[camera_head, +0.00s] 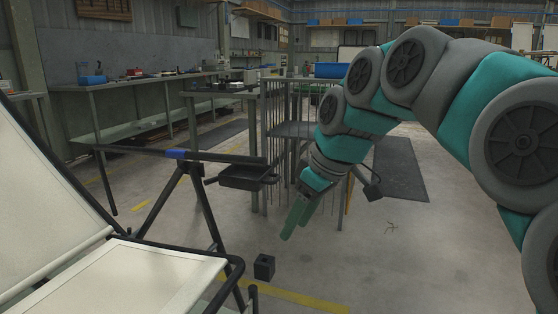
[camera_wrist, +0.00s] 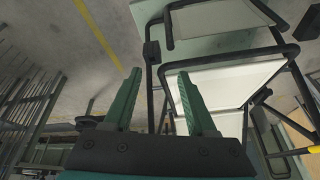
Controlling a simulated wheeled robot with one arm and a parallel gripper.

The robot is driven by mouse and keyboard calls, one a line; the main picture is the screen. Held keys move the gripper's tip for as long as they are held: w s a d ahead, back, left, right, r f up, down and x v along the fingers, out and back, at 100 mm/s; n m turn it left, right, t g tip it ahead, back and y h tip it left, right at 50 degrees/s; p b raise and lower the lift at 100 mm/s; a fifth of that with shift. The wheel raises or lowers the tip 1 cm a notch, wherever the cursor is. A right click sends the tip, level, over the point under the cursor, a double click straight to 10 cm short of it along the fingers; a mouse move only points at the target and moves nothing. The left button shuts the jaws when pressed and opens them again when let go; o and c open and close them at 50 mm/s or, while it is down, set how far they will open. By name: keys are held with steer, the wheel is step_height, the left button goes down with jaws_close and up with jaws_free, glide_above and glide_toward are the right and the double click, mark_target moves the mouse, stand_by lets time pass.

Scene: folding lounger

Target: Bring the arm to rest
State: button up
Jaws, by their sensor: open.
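My arm reaches in from the right side of the head view, bent at its joints, with my gripper (camera_head: 298,222) pointing down in open air near the middle. My gripper's two green fingers (camera_wrist: 158,78) stand apart in the wrist view, with nothing between them. The folding lounger (camera_head: 130,275), with cream panels and a black tube frame, is at the lower left of the head view. The lounger also shows beyond my fingers in the wrist view (camera_wrist: 212,85). My gripper looks clear of the lounger, though the exact gap is hard to tell.
A black stand (camera_head: 160,205) with a blue piece and a black tray (camera_head: 248,178) is left of my gripper. A small black block (camera_head: 264,267) shows low in the middle. A metal rack (camera_head: 290,130) and workbenches (camera_head: 140,82) stand behind. Floor (camera_head: 410,260) below my arm is mostly clear.

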steer(key=s+d+f+m+g+h, duration=0.1)
steer(key=s+d+f+m, duration=0.2)
steer(key=s+f, duration=0.3)
steer(key=s+d+f+m+g+h+p, duration=0.1)
steer(key=s+d+f+m, duration=0.3)
steer(key=s+f, duration=0.3)
steer(key=s+d+f+m+g+h, duration=0.1)
steer(key=s+f, duration=0.6)
steer(key=s, duration=0.7)
steer(key=d+m+g, duration=0.1)
steer(key=d+m, duration=0.1)
steer(key=d, duration=0.1)
steer(key=shift+s+d+h+p, duration=0.15)
steer(key=shift+d+h+p, duration=0.1)
steer(key=shift+h+p, duration=0.15)
